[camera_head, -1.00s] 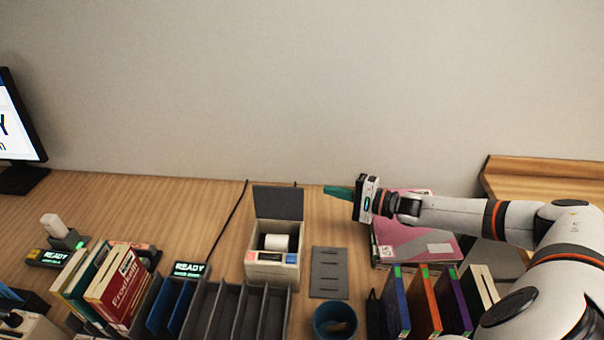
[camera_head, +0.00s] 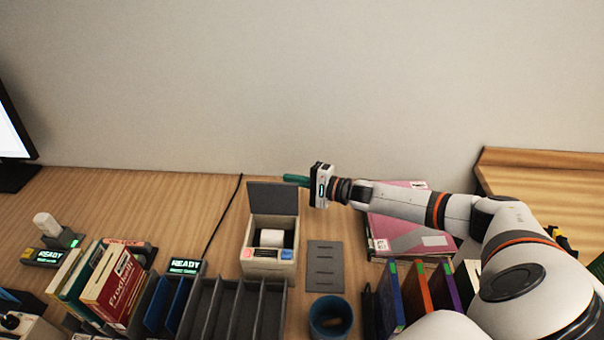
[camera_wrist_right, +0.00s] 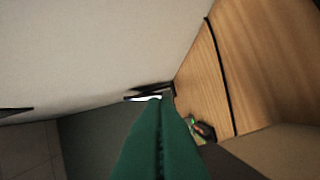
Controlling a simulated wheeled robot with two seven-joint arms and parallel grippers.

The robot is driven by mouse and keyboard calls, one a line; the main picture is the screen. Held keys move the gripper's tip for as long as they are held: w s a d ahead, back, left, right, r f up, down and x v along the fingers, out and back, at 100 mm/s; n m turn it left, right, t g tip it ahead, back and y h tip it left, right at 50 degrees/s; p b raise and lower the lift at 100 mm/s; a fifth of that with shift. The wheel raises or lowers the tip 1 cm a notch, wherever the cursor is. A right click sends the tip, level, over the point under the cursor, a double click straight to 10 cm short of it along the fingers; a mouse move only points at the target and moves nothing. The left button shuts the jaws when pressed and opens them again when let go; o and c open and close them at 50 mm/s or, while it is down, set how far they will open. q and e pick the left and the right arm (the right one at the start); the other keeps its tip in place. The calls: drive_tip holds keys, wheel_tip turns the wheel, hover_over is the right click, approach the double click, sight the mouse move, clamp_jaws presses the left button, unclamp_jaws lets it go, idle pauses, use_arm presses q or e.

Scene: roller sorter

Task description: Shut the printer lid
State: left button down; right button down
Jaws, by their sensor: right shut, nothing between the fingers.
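The printer (camera_head: 268,256) is a small beige box in the middle of the desk, with a white paper roll (camera_head: 272,238) inside. Its dark grey lid (camera_head: 273,198) stands open, raised upright at the back edge. My right gripper (camera_head: 297,180) has green fingers, is shut and empty, and is at the upper right corner of the lid, near its top edge. I cannot tell whether the fingertips touch the lid. In the right wrist view the shut green fingers (camera_wrist_right: 158,140) point ahead past a dark surface. My left gripper is not in view.
Right of the printer lie a grey slotted plate (camera_head: 325,266) and a blue cup (camera_head: 331,316). Grey dividers (camera_head: 235,308) stand in front of the printer. A black cable (camera_head: 222,222) runs behind-left.

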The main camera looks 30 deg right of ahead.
drive_tip(key=shift+s+a+r+p, duration=0.25)
drive_tip(key=shift+s+a+p, duration=0.15)
drive_tip(key=shift+s+a, duration=0.35)
